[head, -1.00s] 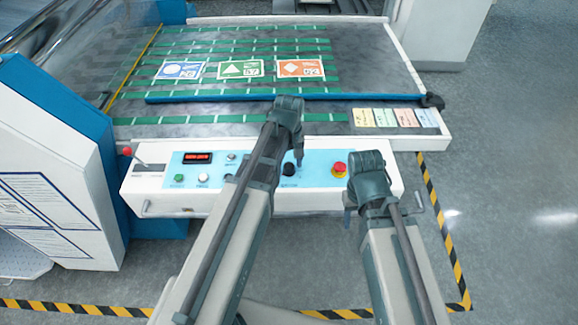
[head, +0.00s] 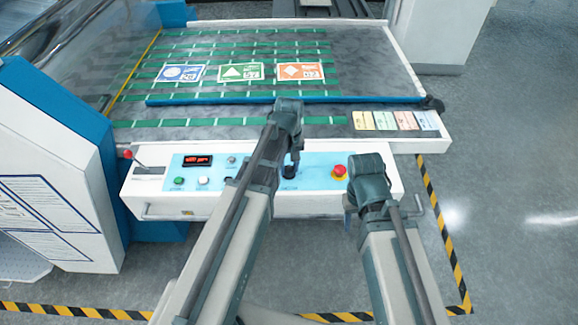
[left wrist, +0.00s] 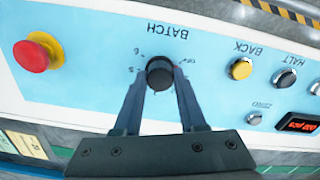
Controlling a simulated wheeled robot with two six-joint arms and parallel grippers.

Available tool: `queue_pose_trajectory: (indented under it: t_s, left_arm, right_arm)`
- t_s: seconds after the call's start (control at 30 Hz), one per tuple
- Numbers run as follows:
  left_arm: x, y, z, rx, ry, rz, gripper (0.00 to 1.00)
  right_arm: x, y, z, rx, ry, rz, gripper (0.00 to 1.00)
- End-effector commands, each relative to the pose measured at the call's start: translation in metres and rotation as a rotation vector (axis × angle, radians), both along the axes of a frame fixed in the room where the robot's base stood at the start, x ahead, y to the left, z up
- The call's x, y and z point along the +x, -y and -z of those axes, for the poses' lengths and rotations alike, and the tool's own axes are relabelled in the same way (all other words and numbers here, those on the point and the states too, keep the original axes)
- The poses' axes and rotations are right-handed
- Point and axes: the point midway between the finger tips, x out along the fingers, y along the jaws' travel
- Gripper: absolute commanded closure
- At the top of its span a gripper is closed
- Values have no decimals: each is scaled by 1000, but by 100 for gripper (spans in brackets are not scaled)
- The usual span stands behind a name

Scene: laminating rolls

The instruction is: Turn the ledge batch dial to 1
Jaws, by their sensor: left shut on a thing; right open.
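The batch dial (head: 289,171) is a black round knob on the light-blue ledge panel (head: 318,172). In the left wrist view the dial (left wrist: 159,73) sits under the upside-down word BATCH, with small marks around it. I cannot tell which mark it points to. My left gripper (left wrist: 160,80) is shut on the dial, one finger on each side. In the head view my left gripper (head: 292,164) reaches down to the dial. My right gripper (head: 348,205) is open and empty in front of the panel's right end, partly hidden by my arm.
A red stop button (head: 339,171) is right of the dial. The BACK button (left wrist: 241,68), HALT button (left wrist: 284,79) and a red display (head: 197,160) are on the dial's other side. A blue bar (head: 230,98) and coloured cards (head: 385,121) lie on the bed behind.

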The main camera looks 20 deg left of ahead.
Motion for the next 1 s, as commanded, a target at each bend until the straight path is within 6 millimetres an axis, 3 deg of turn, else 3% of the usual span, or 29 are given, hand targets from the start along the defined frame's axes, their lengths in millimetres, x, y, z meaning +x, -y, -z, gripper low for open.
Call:
queue_pose_trajectory:
  t_s: [0.5, 1.0]
  left_arm:
    - [0, 0, 0, 0, 0, 395, 100]
    - [0, 0, 0, 0, 0, 571, 100]
  right_arm:
    - [0, 0, 0, 0, 0, 0, 50]
    - [0, 0, 0, 0, 0, 0, 50]
